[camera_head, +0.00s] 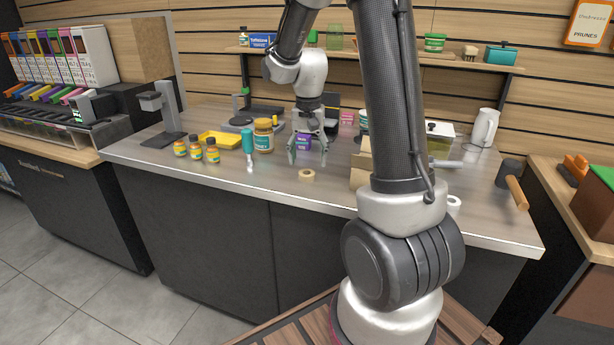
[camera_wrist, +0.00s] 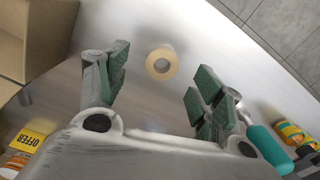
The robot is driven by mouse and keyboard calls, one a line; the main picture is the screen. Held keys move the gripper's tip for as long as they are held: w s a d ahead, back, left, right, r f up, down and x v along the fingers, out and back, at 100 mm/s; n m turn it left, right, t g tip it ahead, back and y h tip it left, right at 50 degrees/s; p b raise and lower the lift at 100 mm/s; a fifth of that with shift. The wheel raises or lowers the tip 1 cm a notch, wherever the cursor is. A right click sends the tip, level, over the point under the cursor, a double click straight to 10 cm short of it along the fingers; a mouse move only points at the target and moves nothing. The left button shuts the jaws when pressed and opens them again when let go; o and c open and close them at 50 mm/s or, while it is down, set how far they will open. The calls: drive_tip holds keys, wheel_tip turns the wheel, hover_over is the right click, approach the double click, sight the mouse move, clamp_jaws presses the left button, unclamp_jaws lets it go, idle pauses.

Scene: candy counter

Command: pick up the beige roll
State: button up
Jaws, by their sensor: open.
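The beige roll (camera_head: 307,175) lies flat on the counter near its front edge, left of my arm. It also shows in the wrist view (camera_wrist: 160,63), hole facing up, between and beyond my fingertips and touching neither. My gripper (camera_head: 308,152) is open and empty, with its fingers spread above the counter, a little behind the roll in the head view. Both green-padded fingers show in the wrist view (camera_wrist: 157,80).
The counter (camera_head: 250,190) is clear around the roll. A teal-handled tool (camera_head: 248,144), an amber jar (camera_head: 263,136) and small bottles (camera_head: 196,147) stand to the left. A purple item (camera_head: 303,142) is behind the gripper. A cardboard box (camera_wrist: 28,38) is close by in the wrist view.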

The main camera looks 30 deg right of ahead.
sight(307, 173)
drive_tip(key=f, duration=0.4)
drive_tip(key=shift+w, duration=0.4)
drive_tip(key=shift+f, duration=0.55)
drive_tip(key=c, duration=1.1)
